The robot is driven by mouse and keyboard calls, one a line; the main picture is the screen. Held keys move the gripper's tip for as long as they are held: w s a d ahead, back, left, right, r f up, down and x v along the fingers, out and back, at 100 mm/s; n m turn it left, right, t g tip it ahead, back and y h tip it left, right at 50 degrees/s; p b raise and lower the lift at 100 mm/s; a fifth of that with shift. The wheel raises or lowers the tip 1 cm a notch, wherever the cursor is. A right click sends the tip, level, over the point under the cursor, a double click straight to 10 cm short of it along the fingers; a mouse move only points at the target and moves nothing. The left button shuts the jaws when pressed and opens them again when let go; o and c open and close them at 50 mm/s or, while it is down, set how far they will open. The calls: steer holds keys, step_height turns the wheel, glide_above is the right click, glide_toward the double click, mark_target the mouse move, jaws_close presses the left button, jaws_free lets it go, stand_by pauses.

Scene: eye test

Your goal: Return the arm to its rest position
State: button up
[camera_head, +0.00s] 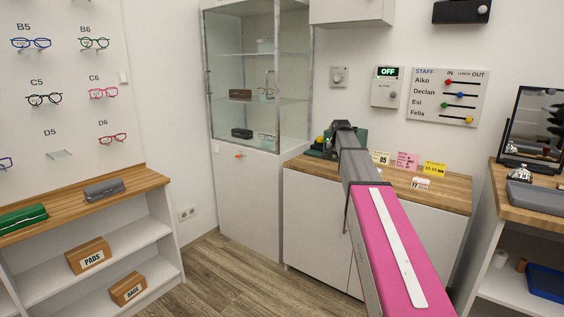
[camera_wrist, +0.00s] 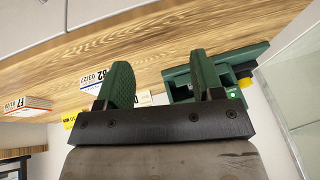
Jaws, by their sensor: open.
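My arm, grey with a pink forearm cover, is stretched out from the lower right over the wooden counter (camera_head: 440,197) in the head view. Its far end is above the counter's left part, where my own wrist hides the fingers. In the wrist view my gripper (camera_wrist: 160,75) shows two green finger pads set wide apart, with nothing between them. A green device (camera_wrist: 178,80) with a yellow-and-black knob is on the counter close behind the right finger. I cannot tell whether they touch. The device also shows beside my wrist in the head view (camera_head: 361,138).
Cards stand on the counter: pink (camera_head: 406,161), yellow (camera_head: 434,168) and white (camera_head: 421,184). A glass cabinet (camera_head: 243,100) stands left of the counter. A shelf unit (camera_head: 160,215) with glasses cases is at far left. A mirror (camera_head: 535,125) and bell (camera_head: 519,172) are at right.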

steer(key=s+a+f+n+g, duration=0.1)
steer(key=s+a+f+n, duration=0.1)
steer(key=s+f, duration=0.8)
steer(key=s+a+f+n+g, duration=0.2)
steer(key=s+f, duration=0.9)
steer(key=s, duration=0.5)
steer(key=s+a+f+n+g, duration=0.1)
steer(key=s+a+f+n, duration=0.1)
steer(key=s+f, duration=0.8)
steer(key=s+n, duration=0.1)
steer(key=s, duration=0.3)
steer(key=shift+a+f+g+y, duration=0.2)
steer(key=shift+g+y, duration=0.1)
steer(key=shift+g, duration=0.1)
